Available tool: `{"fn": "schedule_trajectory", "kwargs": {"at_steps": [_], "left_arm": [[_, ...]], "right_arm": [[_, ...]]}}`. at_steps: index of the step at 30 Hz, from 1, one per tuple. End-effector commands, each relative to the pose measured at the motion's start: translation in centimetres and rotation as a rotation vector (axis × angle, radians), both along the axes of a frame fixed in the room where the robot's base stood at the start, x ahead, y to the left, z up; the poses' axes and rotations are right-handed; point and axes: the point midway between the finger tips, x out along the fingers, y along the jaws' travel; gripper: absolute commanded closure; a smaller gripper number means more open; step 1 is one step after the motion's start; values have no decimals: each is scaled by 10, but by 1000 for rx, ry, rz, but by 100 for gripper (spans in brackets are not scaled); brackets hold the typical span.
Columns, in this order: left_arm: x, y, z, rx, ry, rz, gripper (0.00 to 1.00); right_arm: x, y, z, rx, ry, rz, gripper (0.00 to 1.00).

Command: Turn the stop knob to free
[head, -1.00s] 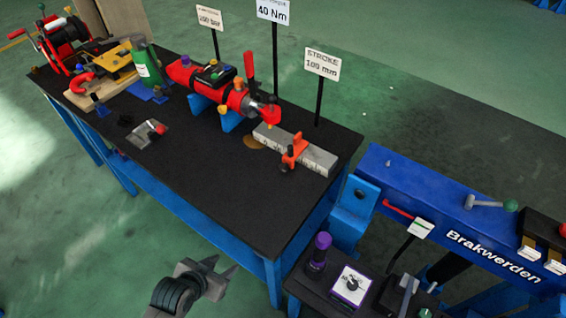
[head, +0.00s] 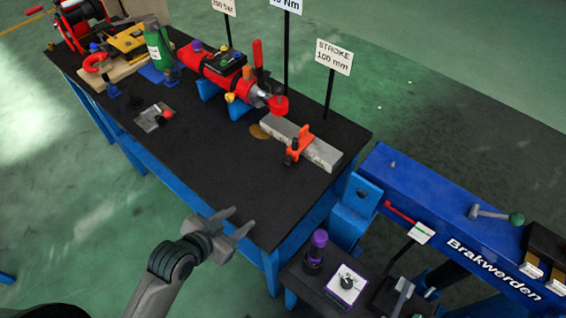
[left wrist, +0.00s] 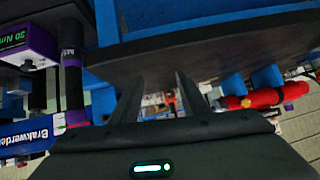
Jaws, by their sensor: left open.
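An orange stop (head: 301,141) sits across a grey scaled bar (head: 324,154) at the right end of the black-topped bench. A small dark knob (head: 289,160) shows at the stop's near side; its setting is too small to read. My left gripper (head: 240,219) is open and empty near the bench's front edge, to the lower left of the stop and apart from it. In the left wrist view its two fingers (left wrist: 160,98) stand apart with nothing held between them. My right gripper is in neither view.
A red cylinder (head: 220,75) with a red-handled valve stands behind the bar. A "STROKE 100 mm" sign (head: 333,57) rises behind it. A low side table (head: 312,284) and a blue beam (head: 430,215) lie to the right. The bench's front middle (head: 215,170) is clear.

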Motion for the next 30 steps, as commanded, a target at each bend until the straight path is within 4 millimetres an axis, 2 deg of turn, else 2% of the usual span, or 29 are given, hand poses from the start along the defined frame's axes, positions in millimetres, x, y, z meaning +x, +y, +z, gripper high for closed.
{"fn": "schedule_trajectory", "kwargs": {"at_steps": [9,12,17,30], "left_arm": [[47,-16,35,-42,-219,-95,59],[57,-20,44,-53,-271,-111,59],[61,-21,49,-58,-297,-118,59],[66,-23,47,-59,-296,-116,59]], "right_arm": [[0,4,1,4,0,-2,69],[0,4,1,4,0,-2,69],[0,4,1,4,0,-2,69],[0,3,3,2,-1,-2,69]]}}
